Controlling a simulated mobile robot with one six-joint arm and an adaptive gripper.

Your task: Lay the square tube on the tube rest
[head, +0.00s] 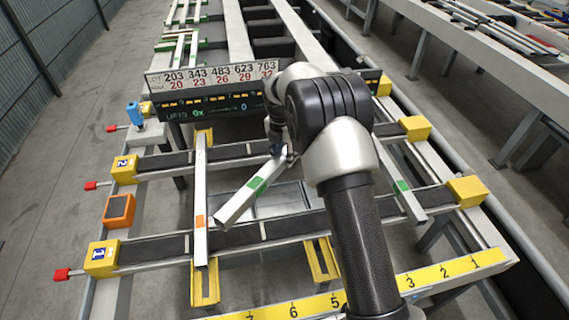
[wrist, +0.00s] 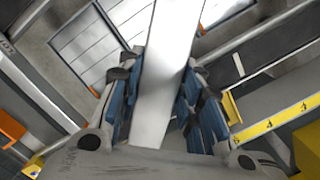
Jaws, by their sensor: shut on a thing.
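The square tube (head: 240,202) is pale with a green mark and hangs at a slant above the runout table. My gripper (head: 278,150) is shut on it near its upper right end, partly hidden by my arm. In the wrist view the tube (wrist: 168,60) runs between the blue finger pads of my gripper (wrist: 158,115). Yellow supports stand between the rails. One support (head: 320,262) looks empty, and another (head: 205,290) is under a tube with an orange mark. I cannot tell which of them is the tube rest.
The orange-marked tube (head: 200,195) lies across both dark rails, left of the held tube. Another green-marked tube (head: 401,186) lies at the right. A numbered yellow scale (head: 450,270) runs along the front edge. A display board (head: 213,105) stands behind.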

